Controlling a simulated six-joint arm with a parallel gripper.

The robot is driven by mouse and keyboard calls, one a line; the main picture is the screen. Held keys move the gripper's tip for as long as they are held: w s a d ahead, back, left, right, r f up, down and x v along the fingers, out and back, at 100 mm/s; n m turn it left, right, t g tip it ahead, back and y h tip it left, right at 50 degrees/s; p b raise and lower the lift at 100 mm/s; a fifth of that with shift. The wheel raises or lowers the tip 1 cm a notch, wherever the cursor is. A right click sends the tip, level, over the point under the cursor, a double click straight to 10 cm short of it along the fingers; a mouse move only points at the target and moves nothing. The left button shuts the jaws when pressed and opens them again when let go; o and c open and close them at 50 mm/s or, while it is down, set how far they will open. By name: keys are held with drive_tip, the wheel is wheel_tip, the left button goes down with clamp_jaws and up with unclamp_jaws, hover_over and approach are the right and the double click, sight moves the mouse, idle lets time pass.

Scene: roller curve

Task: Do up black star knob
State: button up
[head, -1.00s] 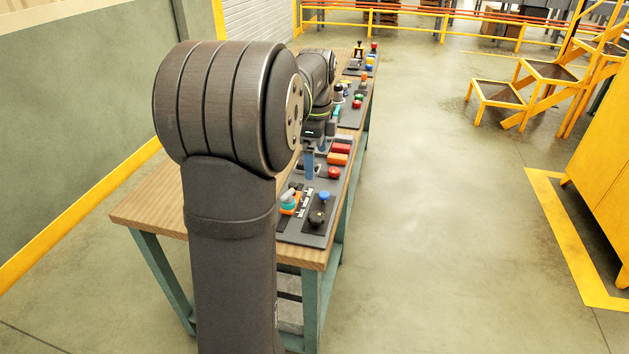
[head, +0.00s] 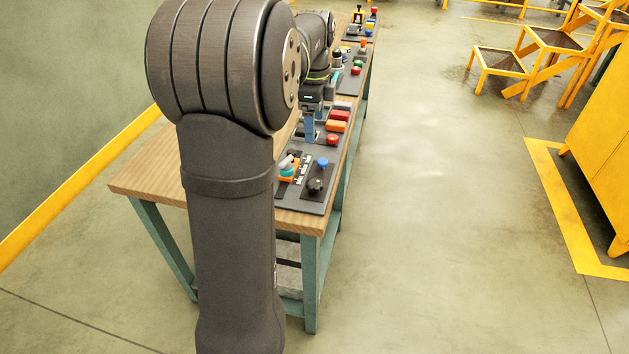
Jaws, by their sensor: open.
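A small black knob (head: 316,185) sits on the near end of the grey panel (head: 311,202) on the bench, in the head view. It looks like the star knob, but its lobes are too small to make out. My gripper (head: 309,138) has blue fingers and hangs over the panel, farther along the bench than the black knob and clearly apart from it. The gripper is open and seems to hold nothing. My own arm hides part of the bench to the left.
Near the knob are a blue knob (head: 323,162) and an orange and teal part (head: 288,168). A red button (head: 333,139) and orange block (head: 336,126) lie close right of the gripper. Another panel with coloured controls stands farther back.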

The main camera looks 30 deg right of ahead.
sight(315, 182)
drive_tip(key=shift+n, duration=0.4)
drive_tip(key=shift+c, duration=1.1)
wheel_tip(315, 182, down, 19)
drive_tip(key=n, duration=2.6)
drive_tip(key=shift+s, duration=0.15)
drive_tip(key=shift+c, duration=0.2)
drive_tip(key=shift+r, duration=0.1)
drive_tip(key=c, duration=0.9)
